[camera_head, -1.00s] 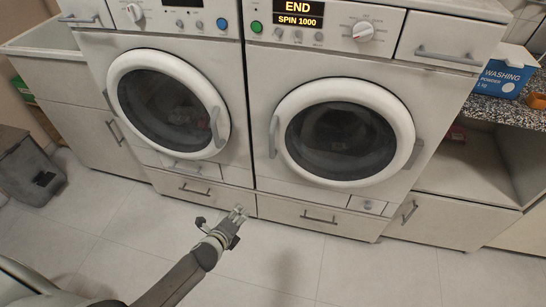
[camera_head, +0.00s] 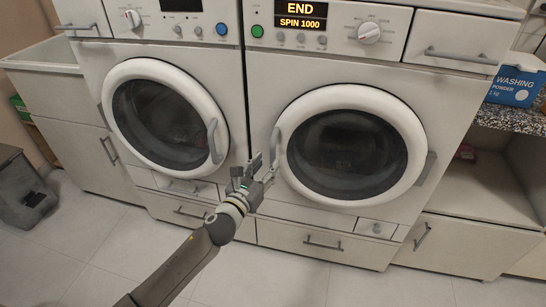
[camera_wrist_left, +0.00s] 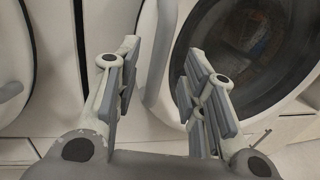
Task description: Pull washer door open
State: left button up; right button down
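Two front-loading washers stand side by side. The right washer shows "END SPIN 1000" on its display (camera_head: 300,16). Its round white-rimmed door (camera_head: 347,145) is closed, with a grey vertical handle (camera_head: 277,148) on its left edge. The left washer's door (camera_head: 163,117) is also closed, with its handle (camera_head: 215,141) on the right edge. My left gripper (camera_head: 264,166) is just by the right washer's handle. In the left wrist view my left gripper (camera_wrist_left: 160,52) is open, and the handle (camera_wrist_left: 157,62) shows between the fingers, with no clear contact. My right gripper is out of view.
Drawers with bar handles (camera_head: 322,243) lie under the washers. A blue washing powder box (camera_head: 514,87) stands on a speckled counter (camera_head: 512,119) at the right. A grey bin (camera_head: 22,190) stands at the far left. The tiled floor in front is clear.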

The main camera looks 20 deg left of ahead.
aim_at(271, 158)
pick_arm(q)
jog(key=w, duration=0.4)
jog(key=shift+d, duration=0.25)
jog(key=shift+w+d, duration=0.1)
jog(key=shift+w, duration=0.45)
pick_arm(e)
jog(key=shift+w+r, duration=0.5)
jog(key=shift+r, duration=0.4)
pick_arm(q)
jog(key=shift+c, duration=0.2)
grip_shut()
